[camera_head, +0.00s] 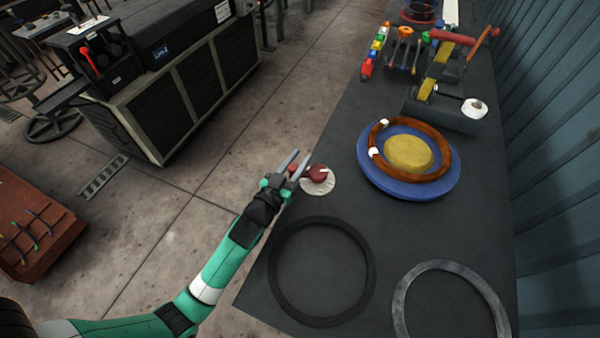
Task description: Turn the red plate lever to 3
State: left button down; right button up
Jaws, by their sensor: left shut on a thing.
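The red plate lever (318,173) sits on a round whitish dial plate (321,187) near the left edge of the dark bench. Its marks are too small to read here. My left gripper (295,168) reaches in from the lower left, its two grey fingers at the left side of the lever. It is shut on the lever's left end, which shows only partly between and beside the fingers. My right gripper is not in view.
A blue disc (447,189) with a brown ring (441,142) and yellow centre stands to the right. A black ring (283,293) and a grey ring (402,305) lie in front. Tools and coloured blocks (375,50) are at the back.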

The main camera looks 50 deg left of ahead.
pick_arm(q)
jog(key=shift+w+a+f, duration=0.1)
jog(key=shift+w+a, duration=0.05)
jog(key=shift+a, duration=0.05)
jog(key=c, duration=0.6)
grip_release()
jog(key=v, duration=1.1)
jog(key=shift+s+p, duration=0.3)
